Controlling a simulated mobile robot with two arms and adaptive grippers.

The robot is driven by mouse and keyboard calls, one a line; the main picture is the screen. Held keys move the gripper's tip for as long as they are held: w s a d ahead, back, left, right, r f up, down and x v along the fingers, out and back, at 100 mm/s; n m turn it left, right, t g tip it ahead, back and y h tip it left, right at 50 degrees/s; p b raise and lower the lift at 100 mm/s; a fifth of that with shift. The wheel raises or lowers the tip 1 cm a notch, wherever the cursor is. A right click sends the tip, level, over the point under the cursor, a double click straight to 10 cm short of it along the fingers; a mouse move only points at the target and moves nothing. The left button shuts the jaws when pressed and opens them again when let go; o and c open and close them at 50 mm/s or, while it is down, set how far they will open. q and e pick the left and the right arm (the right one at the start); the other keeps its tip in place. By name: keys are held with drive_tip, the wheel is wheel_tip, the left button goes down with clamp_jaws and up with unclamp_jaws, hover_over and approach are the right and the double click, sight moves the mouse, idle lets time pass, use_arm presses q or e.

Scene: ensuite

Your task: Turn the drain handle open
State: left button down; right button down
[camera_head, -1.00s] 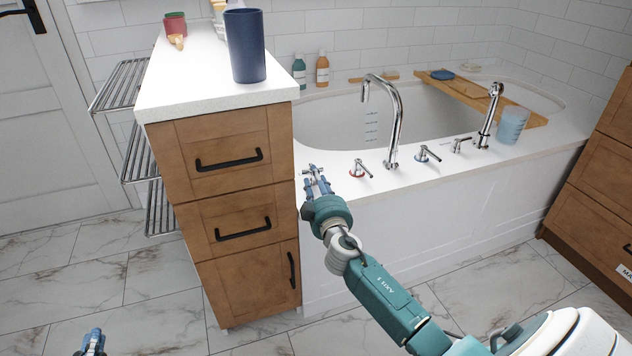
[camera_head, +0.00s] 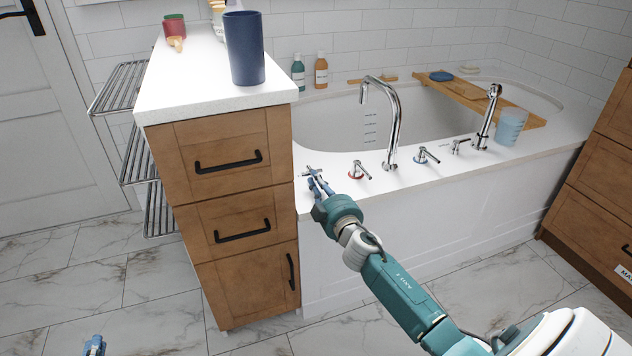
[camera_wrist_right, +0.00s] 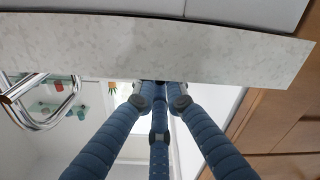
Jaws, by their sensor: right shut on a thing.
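The drain handle (camera_head: 308,172) is a small chrome lever on the white tub ledge, beside the wooden cabinet and left of the red-ringed tap handle. My right gripper (camera_head: 318,184) is at it, its blue fingers closed around part of it. In the right wrist view the fingers (camera_wrist_right: 162,88) come together at the speckled ledge edge and hide what they hold. My left gripper (camera_head: 94,345) shows only as a blue tip at the bottom left edge; its opening cannot be made out.
The wooden cabinet (camera_head: 222,217) stands close on the left of my right gripper, with a dark blue cup (camera_head: 245,48) on top. The red-ringed handle (camera_head: 359,170) and curved spout (camera_head: 394,125) stand to the right. A wooden tray (camera_head: 478,97) spans the tub.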

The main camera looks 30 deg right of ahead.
drive_tip(key=c, duration=1.8)
unclamp_jaws()
drive_tip(key=shift+f, duration=0.1)
drive_tip(key=shift+s, duration=0.15)
drive_tip(key=v, duration=1.2)
drive_tip(key=shift+d, duration=0.1)
